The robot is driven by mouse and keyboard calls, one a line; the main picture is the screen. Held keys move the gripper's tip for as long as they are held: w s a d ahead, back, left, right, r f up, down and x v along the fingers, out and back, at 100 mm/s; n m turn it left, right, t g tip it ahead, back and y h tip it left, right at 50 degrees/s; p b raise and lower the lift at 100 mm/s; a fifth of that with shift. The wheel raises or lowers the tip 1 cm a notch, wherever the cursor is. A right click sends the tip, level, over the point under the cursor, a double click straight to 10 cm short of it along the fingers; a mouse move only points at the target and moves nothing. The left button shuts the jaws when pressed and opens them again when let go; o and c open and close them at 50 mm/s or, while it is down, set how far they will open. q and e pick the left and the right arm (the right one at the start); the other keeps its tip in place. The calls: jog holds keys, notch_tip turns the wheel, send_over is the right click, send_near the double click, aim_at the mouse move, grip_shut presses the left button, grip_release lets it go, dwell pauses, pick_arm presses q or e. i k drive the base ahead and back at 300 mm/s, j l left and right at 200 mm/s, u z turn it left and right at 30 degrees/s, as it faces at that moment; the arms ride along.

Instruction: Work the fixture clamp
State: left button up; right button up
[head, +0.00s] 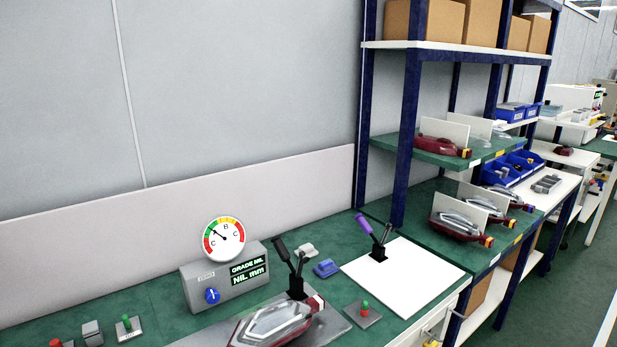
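A toggle clamp with a black handle (281,248) stands on the green bench behind a red and clear tail lamp (275,324). Its handle points up and leans left. The lamp lies on a grey plate (332,325) at the front of the bench; its lower part is cut off by the frame edge. A second clamp with a purple handle (364,224) stands at the edge of a white sheet (410,279), its handle also up and leaning left. I cannot tell whether either clamp presses on anything. Neither of my grippers is in view.
A grey gauge box (228,278) with a dial and blue knob stands left of the lamp. A blue-framed shelf (407,130) with more lamps rises on the right. The white sheet is mostly bare.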

aim_at(279, 246)
jog(key=l+u, duration=0.15)
jog(key=u, duration=0.3)
jog(key=i+l+u, duration=0.1)
jog(key=u, duration=0.35)
jog(key=l+u, duration=0.25)
jog(key=l, duration=0.4)
jog(key=l+u, duration=0.3)
jog(key=l, duration=0.35)
jog(key=k+l+u, duration=0.25)
jog(key=l, duration=0.35)
jog(key=k+l, duration=0.1)
jog(key=l, duration=1)
jog(key=j+z, duration=0.15)
jog(key=z, duration=1.2)
jog(key=k+j+z, duration=0.15)
jog(key=j+z, duration=0.25)
jog(key=k+j+z, duration=0.2)
jog(key=j+z, duration=0.15)
jog(key=k+j+z, duration=0.25)
jog(key=j+z, duration=0.15)
jog(key=k+j+z, duration=0.35)
jog(key=i+l, duration=0.05)
